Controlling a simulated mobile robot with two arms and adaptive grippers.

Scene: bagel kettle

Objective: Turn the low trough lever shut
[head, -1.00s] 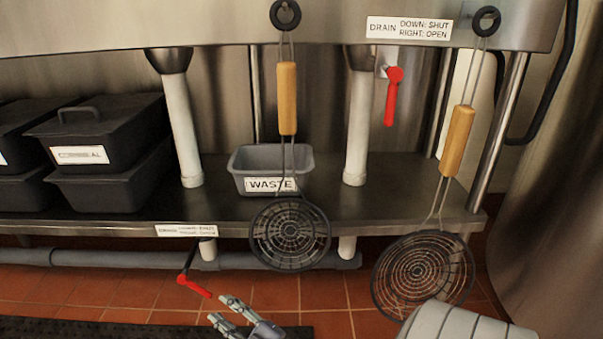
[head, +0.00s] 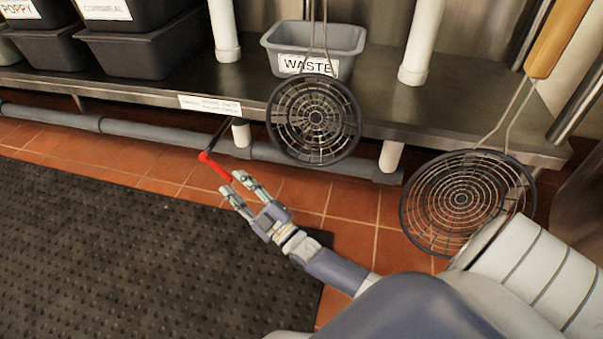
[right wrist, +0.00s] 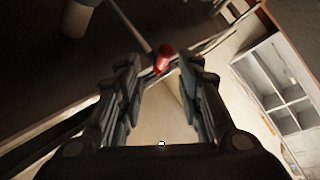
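The low trough lever (head: 215,167) has a red handle on a dark stem, below the front edge of the lower shelf. In the head view its handle points down and to the right, toward my right gripper (head: 236,190). My right gripper is open, with its fingertips close to the handle's free end. In the right wrist view the red handle end (right wrist: 164,58) shows just beyond and between the open fingers (right wrist: 160,85). I cannot tell whether a finger touches it. A label (head: 210,104) on the shelf edge above is too small to read. My left gripper is not in view.
Two skimmers hang in front of the shelf (head: 390,110), one (head: 314,120) right of the lever and one (head: 468,203) beside my right arm. A grey pipe (head: 70,119) runs under the shelf. A black mat (head: 120,250) covers the floor.

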